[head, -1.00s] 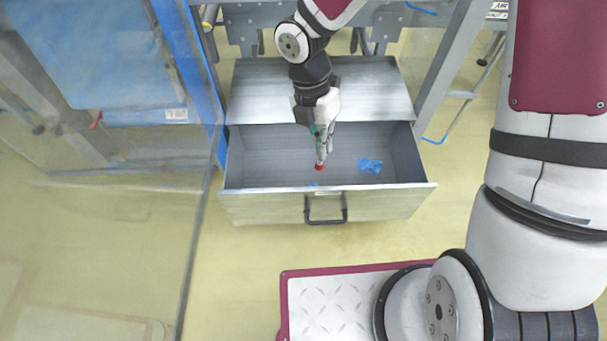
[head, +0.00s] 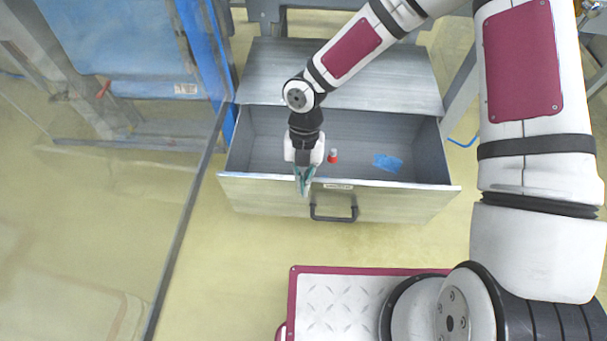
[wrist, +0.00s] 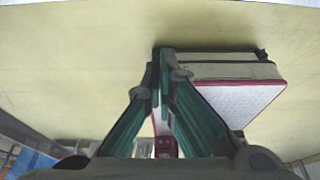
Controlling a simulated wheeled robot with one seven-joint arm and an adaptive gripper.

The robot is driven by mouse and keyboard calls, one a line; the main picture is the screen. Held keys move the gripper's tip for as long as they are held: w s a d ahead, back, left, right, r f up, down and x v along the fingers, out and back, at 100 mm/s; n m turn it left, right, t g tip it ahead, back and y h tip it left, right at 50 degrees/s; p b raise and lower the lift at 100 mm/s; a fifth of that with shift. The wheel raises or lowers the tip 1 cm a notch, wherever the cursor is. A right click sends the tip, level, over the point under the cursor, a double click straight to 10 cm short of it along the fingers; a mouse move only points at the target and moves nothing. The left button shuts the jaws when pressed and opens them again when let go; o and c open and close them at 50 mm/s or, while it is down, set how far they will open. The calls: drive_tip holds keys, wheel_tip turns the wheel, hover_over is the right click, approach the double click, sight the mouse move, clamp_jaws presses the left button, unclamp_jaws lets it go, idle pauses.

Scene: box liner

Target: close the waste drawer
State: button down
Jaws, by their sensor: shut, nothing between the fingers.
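The grey metal waste drawer (head: 258,197) stands pulled open in the head view, with a dark handle (head: 333,212) on its front panel. A small red-and-white object (head: 333,156) and a blue crumpled piece (head: 388,163) lie inside. My gripper (head: 303,190) is shut and empty. It points down at the drawer's front edge, left of the handle; I cannot tell whether it touches the panel. The wrist view shows its teal fingers (wrist: 166,62) together at the tips, and no drawer is visible there.
A blue-edged frame with a transparent panel (head: 190,200) stands to the left. My base is in front of the drawer, with a strip of clear floor (head: 250,245) between.

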drive_tip(key=b+x, duration=0.3)
drive_tip(key=x, duration=0.3)
drive_tip(key=shift+w+d+r, duration=0.1)
drive_tip(key=shift+w+r, duration=0.1)
drive_tip(key=shift+w, duration=0.85)
drive_tip(key=shift+w+r, duration=0.25)
drive_tip(key=shift+w, duration=0.85)
